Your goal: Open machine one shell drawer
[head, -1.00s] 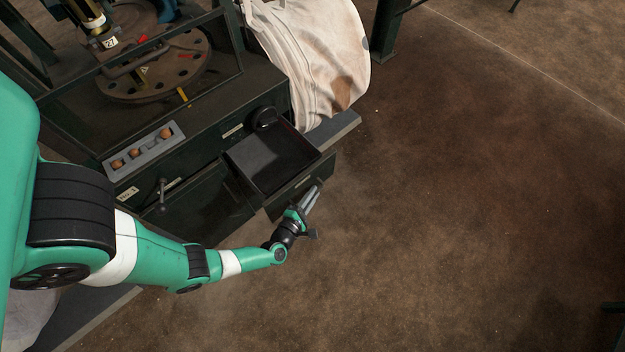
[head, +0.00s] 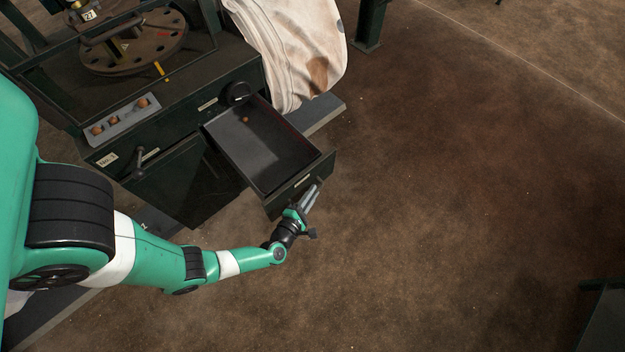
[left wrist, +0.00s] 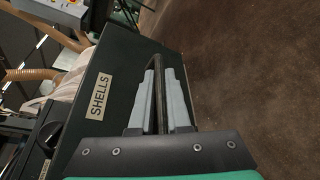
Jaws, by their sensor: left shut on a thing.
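The shell drawer (head: 262,150) is pulled well out of the dark green machine in the head view. Its inside shows, with one small orange-brown round thing (head: 246,119) near its back. In the left wrist view its front panel (left wrist: 122,72) bears a "SHELLS" label (left wrist: 98,96). My left gripper (head: 314,194) is at the drawer front. In the left wrist view its grey fingers (left wrist: 160,100) are shut on the dark bar handle (left wrist: 152,76). My right gripper is not in view.
The machine (head: 165,185) marked "No.1" stands at the left, with a lever and a tray of several round things (head: 120,122) on top. A pale bulk bag (head: 300,50) hangs behind the drawer.

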